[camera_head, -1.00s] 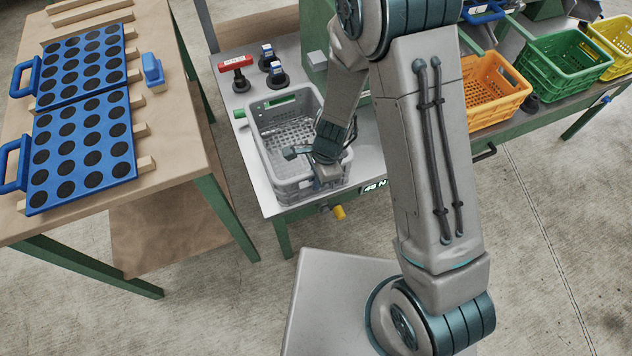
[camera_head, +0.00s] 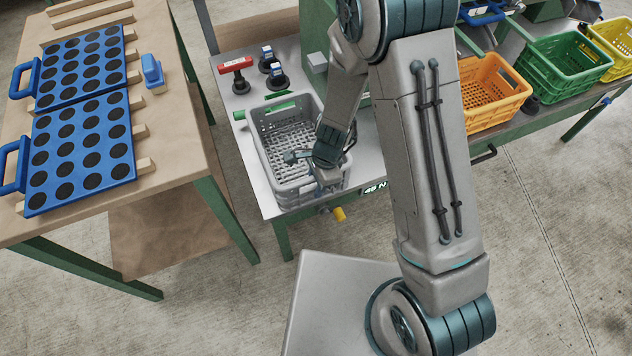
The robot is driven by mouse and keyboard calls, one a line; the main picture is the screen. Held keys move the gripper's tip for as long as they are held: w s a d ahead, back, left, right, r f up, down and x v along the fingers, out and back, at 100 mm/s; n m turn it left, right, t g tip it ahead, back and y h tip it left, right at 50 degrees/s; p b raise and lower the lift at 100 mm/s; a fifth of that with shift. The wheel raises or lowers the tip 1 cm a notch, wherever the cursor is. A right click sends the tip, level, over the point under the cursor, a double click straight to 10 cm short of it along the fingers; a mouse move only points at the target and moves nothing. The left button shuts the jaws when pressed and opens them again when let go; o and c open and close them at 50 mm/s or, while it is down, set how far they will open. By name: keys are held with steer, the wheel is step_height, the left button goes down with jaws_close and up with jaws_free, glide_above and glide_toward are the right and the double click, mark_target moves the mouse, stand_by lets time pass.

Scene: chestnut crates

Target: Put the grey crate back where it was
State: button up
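The grey crate (camera_head: 263,150) is an open, slatted plastic box at the front of the grey-topped bench, left of my arm. It looks upright, and whether its base touches the bench top is hard to tell. My gripper (camera_head: 328,178) is at the crate's near right wall, pointing down at the rim. Its fingertips are mostly hidden by the hand and the wall, but it appears shut on that rim. A green bar (camera_head: 265,110) lies on the bench just behind the crate's far wall.
A yellow knob (camera_head: 339,213) and a "45 N" display (camera_head: 375,188) are at the bench front. Orange (camera_head: 488,95) and green (camera_head: 570,60) crates stand right. A wooden table (camera_head: 170,120) with blue trays is left.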

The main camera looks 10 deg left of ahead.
steer(key=p+v, duration=0.2)
steer(key=v, duration=0.8)
steer(key=shift+r, duration=0.2)
steer(key=shift+p+v, duration=0.3)
steer(key=shift+v, duration=0.65)
steer(key=s+d+r+n+t, duration=0.1)
steer(key=s+d+r+n, duration=0.2)
steer(key=d+r, duration=0.3)
steer(key=s+d+r+n+t+h, duration=0.1)
steer(key=s+d+r+n, duration=0.1)
steer(key=d+r+n, duration=0.2)
steer(key=s+d+r+n+t+h, duration=0.1)
steer(key=s+d+r+n, duration=0.2)
steer(key=d+r, duration=0.6)
steer(key=shift+s+d+r+n+t, duration=0.3)
steer(key=shift+d+r+n+t, duration=0.1)
steer(key=shift+n, duration=0.4)
